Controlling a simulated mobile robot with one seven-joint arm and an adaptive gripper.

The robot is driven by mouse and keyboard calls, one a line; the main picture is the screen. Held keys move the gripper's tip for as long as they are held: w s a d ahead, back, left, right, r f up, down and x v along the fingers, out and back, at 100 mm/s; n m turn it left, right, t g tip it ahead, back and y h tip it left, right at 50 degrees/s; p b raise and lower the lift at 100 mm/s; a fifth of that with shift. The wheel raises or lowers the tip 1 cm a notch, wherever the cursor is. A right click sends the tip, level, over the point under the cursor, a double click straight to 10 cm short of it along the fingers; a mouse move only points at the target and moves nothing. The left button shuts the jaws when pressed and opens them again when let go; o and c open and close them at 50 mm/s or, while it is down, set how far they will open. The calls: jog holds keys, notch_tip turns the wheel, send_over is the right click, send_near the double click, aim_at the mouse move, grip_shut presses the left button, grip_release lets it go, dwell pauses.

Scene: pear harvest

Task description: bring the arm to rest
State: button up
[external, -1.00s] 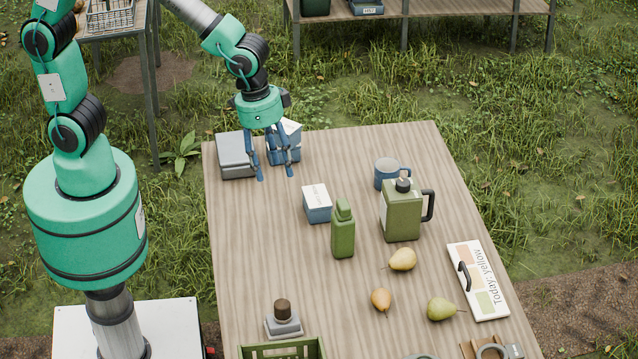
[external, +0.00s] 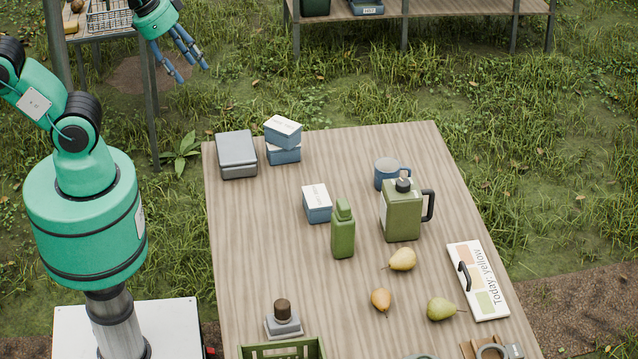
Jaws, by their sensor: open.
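My gripper (external: 187,68) is at the upper left of the external view, off the table's far left corner. Its blue fingers are spread apart and empty, with grass behind them. My arm is folded back to the left, and part of it runs out of the picture. Nothing touches the gripper.
The wooden table (external: 270,240) holds a grey case (external: 237,150), two stacked blue boxes (external: 283,140), another blue box (external: 317,204), a green bottle (external: 343,232), a green jug (external: 402,212), a blue mug (external: 388,174), several pears (external: 402,259), a sign (external: 479,282) and a green crate (external: 283,348).

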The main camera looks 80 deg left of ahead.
jog(key=shift+s+a+r, duration=0.1)
jog(key=shift+s+a, duration=0.25)
jog(key=shift+s, duration=0.3)
notch_tip(320, 180, down, 6)
jog(key=b, duration=0.6)
